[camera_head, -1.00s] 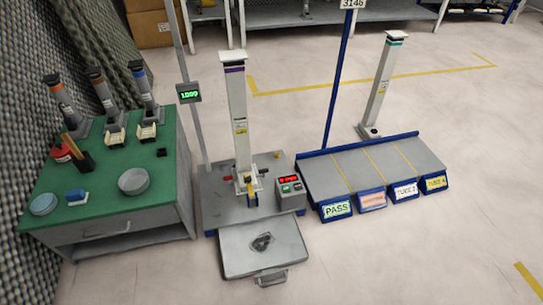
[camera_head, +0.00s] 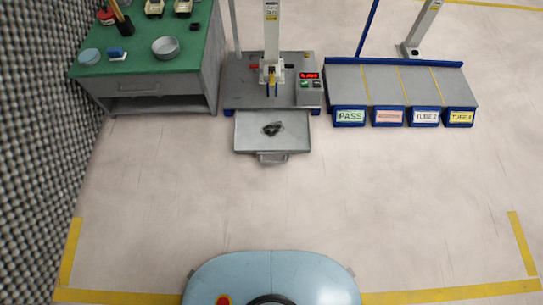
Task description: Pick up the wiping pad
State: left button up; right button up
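A small blue block with a pale underside (camera_head: 117,53) lies on the front left of the green bench top (camera_head: 135,58). It looks like the wiping pad, but it is too small to be sure. A light blue round dish or disc (camera_head: 89,56) sits just left of it, and a grey round bowl (camera_head: 166,48) stands to its right. Neither of my grippers shows in this view.
The bench has an open shelf below. Right of it stand a test stand (camera_head: 272,45) with a pulled-out grey tray (camera_head: 245,132) and a sloped rack (camera_head: 400,88) with labelled bins. A textured foam wall (camera_head: 40,150) is at left. The floor in front is clear.

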aim_at(115, 53)
jog(key=u, duration=1.25)
